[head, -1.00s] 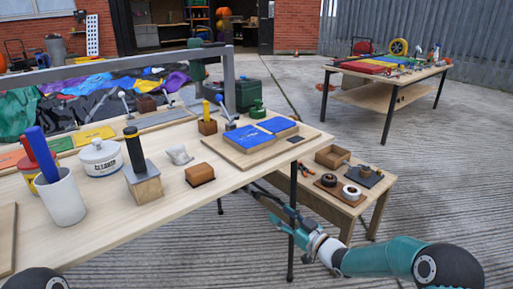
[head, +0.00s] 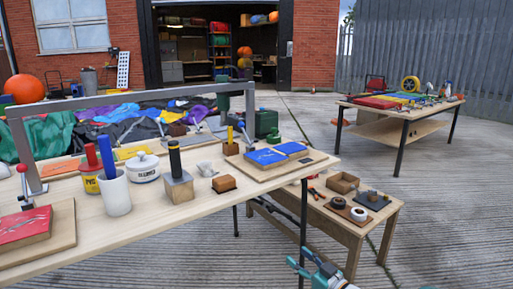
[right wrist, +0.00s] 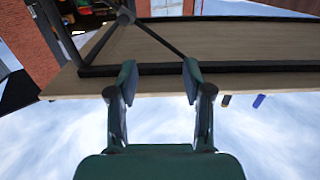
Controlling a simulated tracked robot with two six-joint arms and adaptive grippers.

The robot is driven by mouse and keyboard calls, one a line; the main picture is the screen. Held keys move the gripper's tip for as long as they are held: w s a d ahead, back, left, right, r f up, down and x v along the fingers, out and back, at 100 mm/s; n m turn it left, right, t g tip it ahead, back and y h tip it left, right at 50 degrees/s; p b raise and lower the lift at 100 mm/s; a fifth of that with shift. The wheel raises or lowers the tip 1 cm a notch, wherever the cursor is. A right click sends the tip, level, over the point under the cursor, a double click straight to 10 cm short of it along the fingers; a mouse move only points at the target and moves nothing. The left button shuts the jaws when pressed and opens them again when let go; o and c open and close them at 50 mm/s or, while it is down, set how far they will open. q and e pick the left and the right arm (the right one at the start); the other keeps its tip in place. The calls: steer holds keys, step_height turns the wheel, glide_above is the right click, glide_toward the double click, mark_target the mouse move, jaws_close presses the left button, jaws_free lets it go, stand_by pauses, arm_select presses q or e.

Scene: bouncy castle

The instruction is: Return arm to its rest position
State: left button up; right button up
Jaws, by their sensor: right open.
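My right gripper (head: 303,261) shows at the bottom edge of the head view, in front of the long workbench's near legs. In the right wrist view its two teal fingers (right wrist: 158,72) are spread apart with nothing between them. Most of the right arm is below the head view's frame. My left arm and left gripper are not in view.
The long wooden workbench (head: 180,215) holds a white cup (head: 115,193), a white pot and blue pads. A low side table (head: 335,218) stands right of it, near my right gripper. Another table (head: 395,123) stands farther back. Concrete floor is clear at right.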

steer(key=s+a+f+m+g+h, duration=0.1)
steer(key=s+f+m+g+h, duration=0.5)
steer(key=s+f, duration=1.3)
steer(key=s+f+m+g, duration=0.2)
steer(key=s+f+g, duration=0.2)
steer(key=s, duration=0.7)
steer(key=s+f+m+g, duration=0.2)
steer(key=s+f+g, duration=0.25)
steer(key=s, duration=0.65)
arm_select(q)
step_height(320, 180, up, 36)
steer(key=p, duration=3.5)
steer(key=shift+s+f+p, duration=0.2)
steer(key=shift+p, duration=0.15)
arm_select(e)
step_height(320, 180, up, 35)
steer(key=shift+w+d+r+n+h, duration=0.15)
steer(key=shift+w+d+n+h, duration=0.2)
steer(key=shift+w, duration=0.1)
steer(key=shift+t, duration=0.25)
steer(key=shift+w+a, duration=0.1)
